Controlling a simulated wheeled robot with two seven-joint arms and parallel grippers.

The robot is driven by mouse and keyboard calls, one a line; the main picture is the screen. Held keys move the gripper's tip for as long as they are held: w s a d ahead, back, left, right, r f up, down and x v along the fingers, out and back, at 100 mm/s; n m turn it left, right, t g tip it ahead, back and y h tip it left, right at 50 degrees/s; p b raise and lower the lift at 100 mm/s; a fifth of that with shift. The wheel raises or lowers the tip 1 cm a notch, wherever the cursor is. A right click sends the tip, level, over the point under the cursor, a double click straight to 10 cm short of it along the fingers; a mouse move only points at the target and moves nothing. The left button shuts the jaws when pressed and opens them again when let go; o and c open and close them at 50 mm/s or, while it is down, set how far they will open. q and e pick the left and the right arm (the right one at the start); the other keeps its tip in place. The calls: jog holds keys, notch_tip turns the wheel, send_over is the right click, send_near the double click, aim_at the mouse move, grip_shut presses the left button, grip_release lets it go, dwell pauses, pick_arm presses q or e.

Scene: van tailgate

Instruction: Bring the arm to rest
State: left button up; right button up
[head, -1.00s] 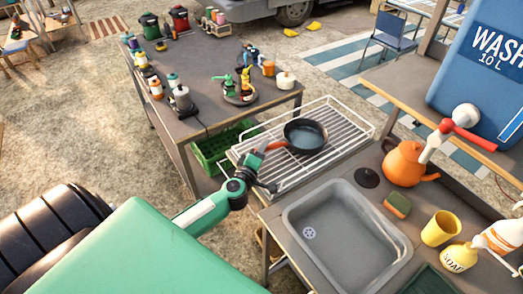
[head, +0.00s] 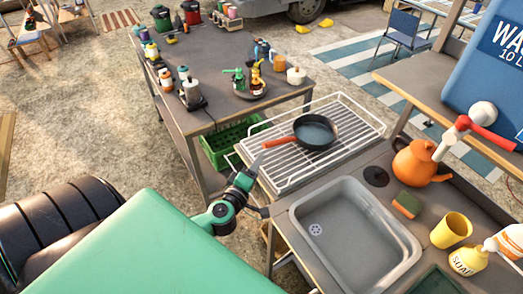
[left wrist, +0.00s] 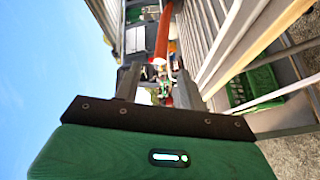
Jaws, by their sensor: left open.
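My left gripper (head: 257,163) is open and empty. It is at the left edge of the dish rack (head: 345,163), just short of the pan's handle end. The dark frying pan (head: 315,131) with an orange-red handle (head: 279,142) lies on the rack, its handle pointing left toward my gripper. In the left wrist view, the two dark fingers (left wrist: 157,85) stand apart, with the handle (left wrist: 163,35) showing beyond the gap between them. My right gripper is in neither view.
The grey sink (head: 355,230) is right of my left arm, with an orange kettle (head: 413,163), sponge (head: 407,204) and yellow cup (head: 451,229) beyond. A green crate (head: 226,140) sits under the cluttered table (head: 215,75). Open ground (head: 75,125) lies to the left.

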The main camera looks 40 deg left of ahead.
pick_arm(q)
jog(key=shift+s+d, duration=0.1)
jog(key=shift+s, duration=0.55)
